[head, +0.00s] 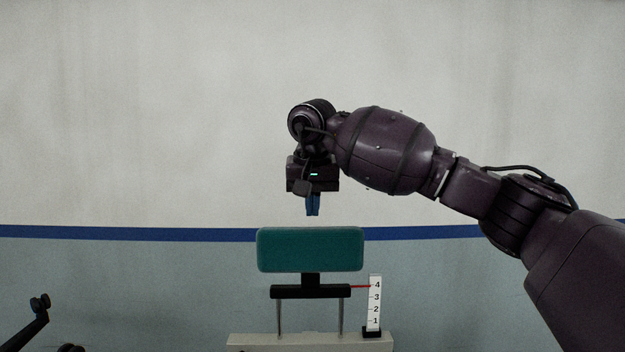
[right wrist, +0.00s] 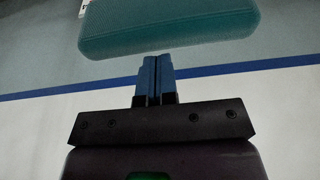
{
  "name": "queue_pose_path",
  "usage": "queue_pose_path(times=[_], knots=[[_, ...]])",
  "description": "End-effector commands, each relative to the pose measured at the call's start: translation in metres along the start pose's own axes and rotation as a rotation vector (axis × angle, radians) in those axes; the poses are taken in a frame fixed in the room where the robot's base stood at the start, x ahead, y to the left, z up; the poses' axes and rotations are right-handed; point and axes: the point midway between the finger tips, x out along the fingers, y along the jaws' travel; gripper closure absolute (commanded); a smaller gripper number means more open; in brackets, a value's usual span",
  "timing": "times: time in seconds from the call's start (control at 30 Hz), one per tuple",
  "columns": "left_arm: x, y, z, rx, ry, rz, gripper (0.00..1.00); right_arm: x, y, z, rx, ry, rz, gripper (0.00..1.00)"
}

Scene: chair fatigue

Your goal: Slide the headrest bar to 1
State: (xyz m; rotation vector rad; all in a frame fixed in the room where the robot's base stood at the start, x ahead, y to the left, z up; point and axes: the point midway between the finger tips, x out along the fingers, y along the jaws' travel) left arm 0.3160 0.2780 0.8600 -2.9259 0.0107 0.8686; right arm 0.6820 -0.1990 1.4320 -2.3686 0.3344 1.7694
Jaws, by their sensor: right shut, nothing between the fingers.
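The teal headrest (head: 310,249) stands upright on a black bar (head: 310,291) carried by two metal posts. A red pointer (head: 361,286) reaches from the bar to a white scale (head: 375,302) marked 1 to 4, with 4 at the top. The pointer is level with about 4. My right gripper (head: 313,212) is shut and empty, pointing down above the headrest with a small gap. In the right wrist view its blue fingers (right wrist: 155,75) are together and the headrest (right wrist: 165,25) lies beyond them. My left gripper does not show clearly.
A pale chair back top (head: 310,342) holds the posts, and the scale stands on its right end in a black foot (head: 372,332). A wall with a blue stripe (head: 120,233) is behind. Part of a dark arm shows at the lower left. The space around the headrest is free.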

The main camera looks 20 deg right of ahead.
Motion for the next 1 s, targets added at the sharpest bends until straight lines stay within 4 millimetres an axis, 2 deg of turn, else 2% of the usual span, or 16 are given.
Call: queue_pose_path(times=[0.2, 0.7, 0.77, 1.0], knots=[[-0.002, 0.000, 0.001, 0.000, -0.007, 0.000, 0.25, 0.019, 0.000, 0.006, 0.000, 0.000, -0.001, 1.00], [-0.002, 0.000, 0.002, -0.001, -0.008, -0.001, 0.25, 0.028, 0.000, 0.008, 0.001, 0.000, 0.000, 1.00], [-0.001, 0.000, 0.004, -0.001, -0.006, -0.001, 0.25, 0.036, 0.001, 0.011, 0.001, 0.000, 0.001, 1.00], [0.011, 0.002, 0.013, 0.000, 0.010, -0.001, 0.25, 0.094, 0.000, 0.028, 0.000, -0.001, 0.001, 1.00]])
